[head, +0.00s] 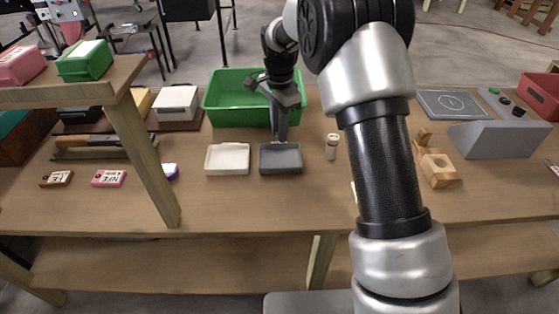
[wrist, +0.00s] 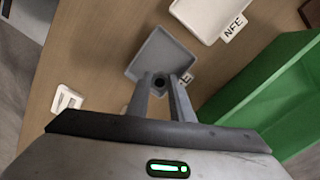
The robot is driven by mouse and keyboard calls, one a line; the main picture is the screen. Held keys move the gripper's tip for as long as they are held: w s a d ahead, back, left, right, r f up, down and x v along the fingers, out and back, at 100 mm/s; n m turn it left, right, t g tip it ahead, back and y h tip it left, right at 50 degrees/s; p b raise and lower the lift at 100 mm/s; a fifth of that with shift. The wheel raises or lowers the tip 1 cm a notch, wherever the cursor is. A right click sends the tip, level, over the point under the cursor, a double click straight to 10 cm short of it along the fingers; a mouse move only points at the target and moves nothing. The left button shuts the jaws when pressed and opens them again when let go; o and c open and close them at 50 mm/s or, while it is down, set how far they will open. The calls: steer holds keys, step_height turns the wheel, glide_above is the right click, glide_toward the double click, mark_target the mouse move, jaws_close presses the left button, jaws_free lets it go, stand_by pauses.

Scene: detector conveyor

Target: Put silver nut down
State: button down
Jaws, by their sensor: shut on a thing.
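My gripper (head: 281,138) points down over the back part of the grey tray (head: 281,169), near the green bin's front. In the wrist view its two fingers (wrist: 160,84) close around a small dark round piece, seemingly the silver nut (wrist: 158,80). The nut appears over the near end of the grey tray (wrist: 163,52). I cannot tell whether it touches the tray floor. In the head view the nut is too small to make out.
A white tray (head: 227,170) stands just left of the grey tray. A green bin (head: 235,112) stands behind them. A small white bottle (head: 331,153) is to the right. A wooden block (head: 437,178) and a grey sloped box (head: 497,142) stand farther right.

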mark_target(279, 160)
step_height(279, 160, down, 8)
steer(key=shift+f, duration=0.25)
steer(key=shift+f, duration=0.1)
steer(key=c, duration=1.6)
jaws_free()
steer(key=shift+o, duration=0.2)
